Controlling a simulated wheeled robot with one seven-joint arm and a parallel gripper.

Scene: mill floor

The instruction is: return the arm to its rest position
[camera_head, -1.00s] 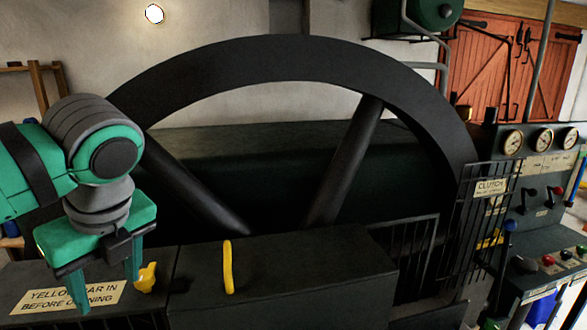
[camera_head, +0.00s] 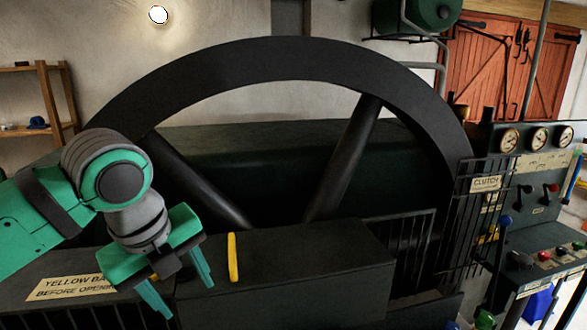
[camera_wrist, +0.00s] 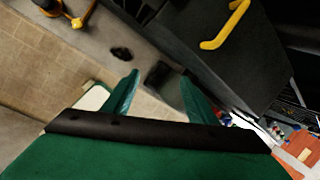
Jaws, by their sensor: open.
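My gripper (camera_head: 182,286) is at the lower left of the head view, on a green and grey arm tilted down to the right. Its two green fingers are apart, with nothing between them. In the wrist view the spread fingers (camera_wrist: 155,95) show a bare strip of pale surface between them.
A large black flywheel (camera_head: 270,52) stands behind the cabinet (camera_head: 310,255). A black railing (camera_head: 478,215) with a clutch sign and a control panel (camera_head: 545,238) with gauges and levers are at the right. A wooden shelf (camera_head: 45,95) stands at the far left.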

